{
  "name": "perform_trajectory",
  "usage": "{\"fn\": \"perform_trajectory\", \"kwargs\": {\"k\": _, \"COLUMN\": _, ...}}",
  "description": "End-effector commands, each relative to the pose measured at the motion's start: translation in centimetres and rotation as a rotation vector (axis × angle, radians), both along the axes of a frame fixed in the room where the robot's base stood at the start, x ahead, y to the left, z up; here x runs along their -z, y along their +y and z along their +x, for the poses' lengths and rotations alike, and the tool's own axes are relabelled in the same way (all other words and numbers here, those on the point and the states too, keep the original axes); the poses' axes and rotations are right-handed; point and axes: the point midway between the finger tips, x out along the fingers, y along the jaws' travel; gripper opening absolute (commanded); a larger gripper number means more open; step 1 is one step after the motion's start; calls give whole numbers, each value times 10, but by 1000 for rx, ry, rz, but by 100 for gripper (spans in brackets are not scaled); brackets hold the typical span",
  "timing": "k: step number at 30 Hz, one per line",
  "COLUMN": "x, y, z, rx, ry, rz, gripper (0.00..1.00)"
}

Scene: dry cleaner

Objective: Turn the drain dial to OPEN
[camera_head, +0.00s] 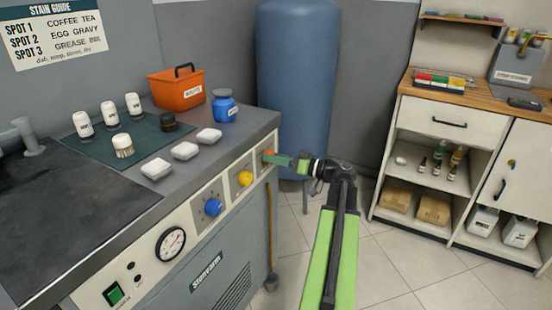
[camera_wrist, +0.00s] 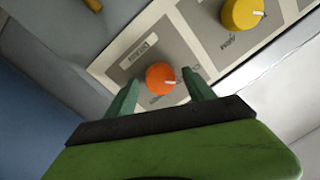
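An orange dial (camera_wrist: 160,76) sits on a pale panel (camera_wrist: 112,68) in the wrist view, with small labels above and below it that are too blurred to read surely. A light pointer mark on the dial points right in that view. My gripper (camera_wrist: 161,80) is open, with one green finger on each side of the dial and a visible gap on both sides. In the head view my gripper (camera_head: 284,161) reaches the right end of the machine's front panel. The dial shows there only as a small orange patch (camera_head: 267,154), mostly hidden by the fingers.
A yellow dial (camera_head: 244,178) and a blue dial (camera_head: 212,207) sit along the same panel, with a gauge (camera_head: 171,244) further left. The yellow one also shows in the wrist view (camera_wrist: 241,14). A blue tank (camera_head: 297,80) stands behind. Shelves (camera_head: 445,160) stand right, beyond open floor.

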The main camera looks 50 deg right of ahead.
Motion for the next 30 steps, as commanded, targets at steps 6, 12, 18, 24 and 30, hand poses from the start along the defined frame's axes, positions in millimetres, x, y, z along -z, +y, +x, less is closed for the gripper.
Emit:
{"fn": "perform_trajectory", "kwargs": {"k": 6, "x": 0, "y": 0, "z": 0, "rx": 0, "ry": 0, "rz": 0, "gripper": 33}}
{"fn": "perform_trajectory", "kwargs": {"k": 12, "x": 0, "y": 0, "z": 0, "rx": 0, "ry": 0, "rz": 0, "gripper": 7}}
{"fn": "perform_trajectory", "kwargs": {"k": 18, "x": 0, "y": -3, "z": 0, "rx": 3, "ry": 1, "rz": 5, "gripper": 0}}
{"fn": "perform_trajectory", "kwargs": {"k": 24, "x": 1, "y": -2, "z": -1, "rx": 4, "ry": 13, "rz": 55, "gripper": 0}}
{"fn": "perform_trajectory", "kwargs": {"k": 30, "x": 2, "y": -1, "z": -1, "rx": 2, "ry": 43, "rz": 177, "gripper": 0}}
